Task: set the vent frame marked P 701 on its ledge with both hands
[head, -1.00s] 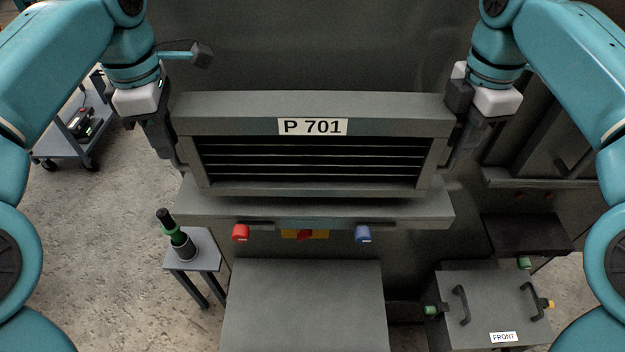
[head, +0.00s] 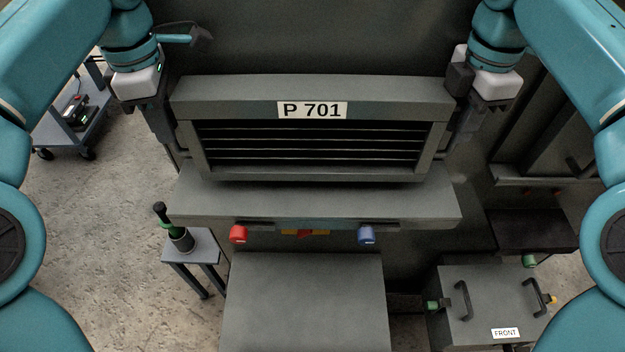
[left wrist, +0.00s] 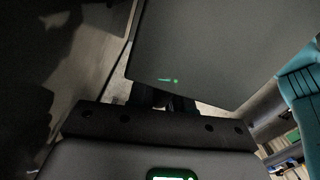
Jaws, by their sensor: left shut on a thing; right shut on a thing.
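The vent frame (head: 312,110) is a wide grey frame with dark horizontal slats and a white "P 701" label. It is upright and roughly level in the head view. My left gripper (head: 181,156) is shut on its left side and my right gripper (head: 444,156) on its right side. The grey ledge (head: 315,203) lies just below the frame's lower edge, with a dark shadow between them; I cannot tell whether they touch. In the left wrist view a large grey surface, likely the frame (left wrist: 215,45), fills the upper middle, and the fingertips are mostly hidden.
Red (head: 239,234) and blue (head: 366,235) knobs sit under the ledge's front. A grey box (head: 303,300) stands below. A small stand (head: 190,246) with a green-banded bottle is at left, a cart (head: 72,128) far left. A handled box marked FRONT (head: 485,300) is lower right.

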